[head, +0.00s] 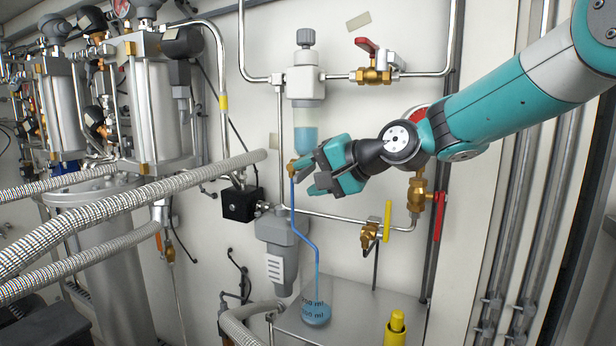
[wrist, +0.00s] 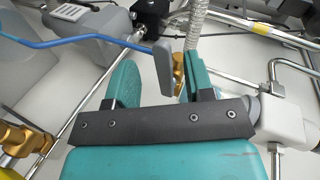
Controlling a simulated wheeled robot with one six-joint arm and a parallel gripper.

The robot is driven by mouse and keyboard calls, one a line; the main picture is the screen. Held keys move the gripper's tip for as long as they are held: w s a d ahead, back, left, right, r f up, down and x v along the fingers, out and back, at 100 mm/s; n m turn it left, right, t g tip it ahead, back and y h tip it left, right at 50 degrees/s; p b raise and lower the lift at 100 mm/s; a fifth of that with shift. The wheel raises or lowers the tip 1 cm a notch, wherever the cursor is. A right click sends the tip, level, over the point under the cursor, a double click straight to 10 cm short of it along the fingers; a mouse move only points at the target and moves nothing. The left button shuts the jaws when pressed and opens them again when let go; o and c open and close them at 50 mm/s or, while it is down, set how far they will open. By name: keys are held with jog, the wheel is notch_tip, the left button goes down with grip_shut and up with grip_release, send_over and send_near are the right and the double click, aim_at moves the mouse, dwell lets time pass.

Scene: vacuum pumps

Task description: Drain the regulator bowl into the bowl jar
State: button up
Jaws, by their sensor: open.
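The regulator (head: 305,85) is on the wall, with a clear bowl (head: 306,136) under it holding blue liquid. A brass drain valve (head: 294,169) is below the bowl; it also shows in the wrist view (wrist: 179,72) beside a flat grey lever (wrist: 162,62). A blue tube (head: 296,228) runs from the valve down into the clear bowl jar (head: 317,282), which has blue liquid at its bottom. My gripper (head: 308,178) is open at the valve. In the wrist view, my gripper (wrist: 160,80) has the lever and part of the valve between its teal fingers. Contact is unclear.
A red-handled valve (head: 371,70) is up right, and a yellow-handled valve (head: 374,232) is below my arm. Braided hoses (head: 130,205) cross at left. A yellow-capped bottle (head: 395,326) stands on the grey shelf (head: 360,310) right of the jar.

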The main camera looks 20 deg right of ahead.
jog(key=shift+s+d, duration=0.1)
jog(key=v, duration=0.5)
jog(key=shift+s+d+r+p, duration=0.15)
jog(key=shift+s+d+p, duration=0.05)
jog(key=shift+s+p, duration=0.1)
dwell(0.5)
jog(key=s+a+f+n+g+h+b, duration=0.1)
jog(key=s+a+f+n+g+b, duration=0.55)
jog(key=s+f, duration=0.5)
jog(key=s+a+f+n+g+h+b, duration=0.1)
jog(key=s+f+n, duration=0.3)
jog(key=s, duration=0.4)
jog(key=s+f+n+g+h, duration=0.2)
jog(key=s+f+n+g, duration=0.1)
jog(key=s+f, duration=0.4)
jog(key=shift+s+a+n+b, duration=0.35)
jog(key=shift+s+n, duration=0.1)
jog(key=shift+s, duration=0.05)
jog(key=shift+r, duration=0.1)
jog(key=shift+c, duration=0.2)
dwell(3.1)
